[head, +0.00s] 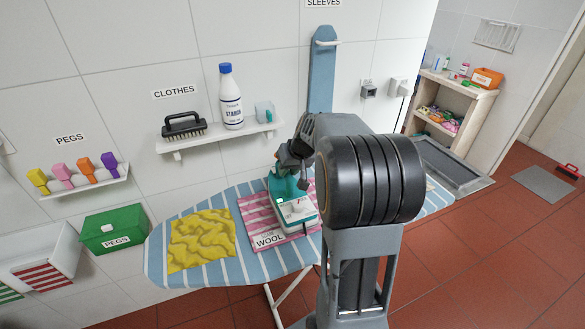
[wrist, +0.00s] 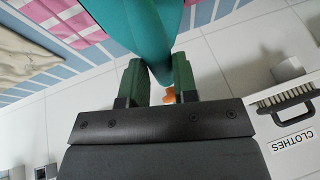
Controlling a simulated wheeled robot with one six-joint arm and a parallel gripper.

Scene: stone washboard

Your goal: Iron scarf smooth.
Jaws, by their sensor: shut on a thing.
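A yellow rumpled cloth (head: 202,240) lies with wavy folds on the left part of the blue striped ironing board (head: 162,262). A teal and white iron (head: 296,211) is at the pink striped piece marked WOOL (head: 256,219) beside it; I cannot tell if it touches. My gripper (wrist: 158,85) is shut on the teal iron (wrist: 140,25), its green fingers on either side of the handle. In the head view my arm hides much of the gripper and the board's right part. A beige cloth (wrist: 25,55) shows in the wrist view. No label tells which cloth is the scarf.
A wall shelf (head: 228,137) holds a brush (head: 184,125) and a starch bottle (head: 231,97). A green pegs box (head: 113,231) stands left of the board. A blue sleeve board (head: 322,70) is on the wall. Open red floor lies right.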

